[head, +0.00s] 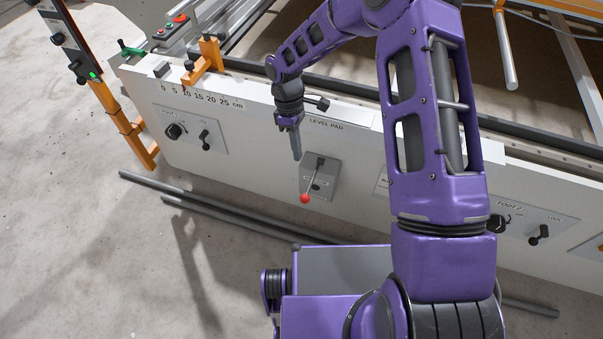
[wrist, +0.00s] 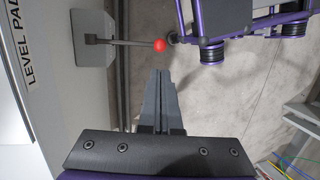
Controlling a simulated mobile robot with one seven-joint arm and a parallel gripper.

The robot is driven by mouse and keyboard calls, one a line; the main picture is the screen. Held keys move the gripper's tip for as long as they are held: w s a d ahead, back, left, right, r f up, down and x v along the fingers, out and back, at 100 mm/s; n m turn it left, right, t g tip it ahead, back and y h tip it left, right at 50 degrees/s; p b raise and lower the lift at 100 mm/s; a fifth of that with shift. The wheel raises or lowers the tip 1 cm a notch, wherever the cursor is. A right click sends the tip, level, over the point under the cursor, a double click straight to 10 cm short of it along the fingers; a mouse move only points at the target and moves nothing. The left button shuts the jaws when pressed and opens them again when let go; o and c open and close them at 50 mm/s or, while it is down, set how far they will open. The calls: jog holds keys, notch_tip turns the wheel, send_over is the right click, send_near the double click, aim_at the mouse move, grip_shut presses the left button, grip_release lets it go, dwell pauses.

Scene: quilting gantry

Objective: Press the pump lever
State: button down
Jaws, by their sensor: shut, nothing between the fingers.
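The pump lever (head: 309,186) is a thin metal rod with a red ball at its lower end. It slants down and left from a grey plate (head: 330,176) below the words LEVEL PAD on the white front panel. In the wrist view the lever's red ball (wrist: 159,45) is just beyond my fingertips, with a gap between them. My gripper (head: 297,157) points down, above the ball and a little left of the lever's pivot. In the wrist view my gripper's fingers (wrist: 160,73) are together and hold nothing.
Knobs and small switches sit on the panel to the left (head: 175,131) and right (head: 497,224). An orange bracket (head: 205,62) stands on the panel's top edge. Dark pipes (head: 190,209) lie on the concrete floor in front of the panel. The space before the lever is open.

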aim_at(304, 195)
jog(key=x, duration=1.3)
jog(key=shift+f+b, duration=0.3)
jog(key=shift+f, duration=0.1)
